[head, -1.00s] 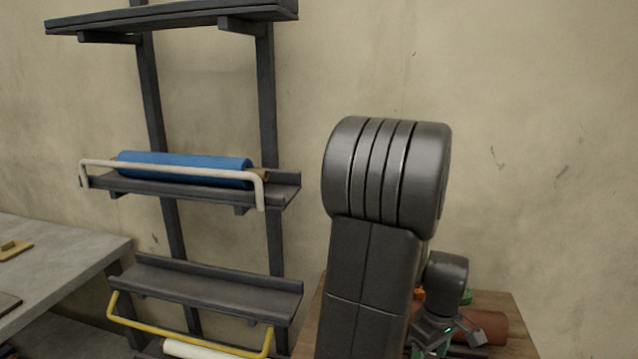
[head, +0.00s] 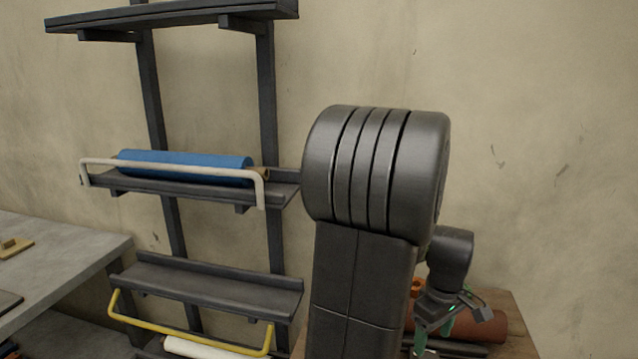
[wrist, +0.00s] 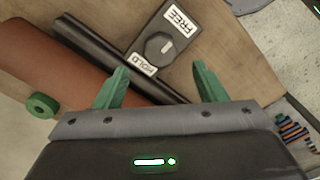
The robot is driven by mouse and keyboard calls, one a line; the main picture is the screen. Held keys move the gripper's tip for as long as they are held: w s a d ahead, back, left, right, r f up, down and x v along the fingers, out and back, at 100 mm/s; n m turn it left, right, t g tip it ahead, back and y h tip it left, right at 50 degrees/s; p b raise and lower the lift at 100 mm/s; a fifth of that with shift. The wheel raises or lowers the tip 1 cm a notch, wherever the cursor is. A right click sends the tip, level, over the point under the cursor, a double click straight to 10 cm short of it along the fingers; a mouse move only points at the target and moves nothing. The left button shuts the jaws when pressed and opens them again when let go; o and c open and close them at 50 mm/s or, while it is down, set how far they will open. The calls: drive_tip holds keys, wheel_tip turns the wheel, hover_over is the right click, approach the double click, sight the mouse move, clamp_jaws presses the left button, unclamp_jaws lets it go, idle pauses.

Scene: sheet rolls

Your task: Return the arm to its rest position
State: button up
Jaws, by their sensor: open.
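My gripper (head: 438,334) is at the lower right of the head view, over a wooden-topped stand, partly behind my large dark arm link. In the wrist view, the green fingers of my gripper (wrist: 160,70) are spread wide with nothing held between them. A dark bar (wrist: 110,52) and a panel with a knob (wrist: 160,46) marked FREE and HOLD lie beneath and ahead of the fingers.
A dark wall rack (head: 205,287) stands left of my arm. A blue roll (head: 185,165) lies on its middle shelf behind a white bar. A yellow bar (head: 190,327) and a pale roll (head: 198,347) sit lower. A grey table (head: 70,250) is far left.

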sight(428, 358)
wheel_tip(428, 358, up, 7)
wheel_tip(428, 358, down, 14)
drive_tip(key=shift+r+b, duration=0.2)
drive_tip(key=shift+b, duration=0.1)
drive_tip(key=shift+r+m, duration=0.1)
drive_tip(key=shift+m, duration=0.3)
drive_tip(key=m, duration=0.9)
drive_tip(key=shift+b, duration=0.3)
drive_tip(key=m, duration=0.6)
drive_tip(key=shift+m+b, duration=0.3)
drive_tip(key=shift+m, duration=1.9)
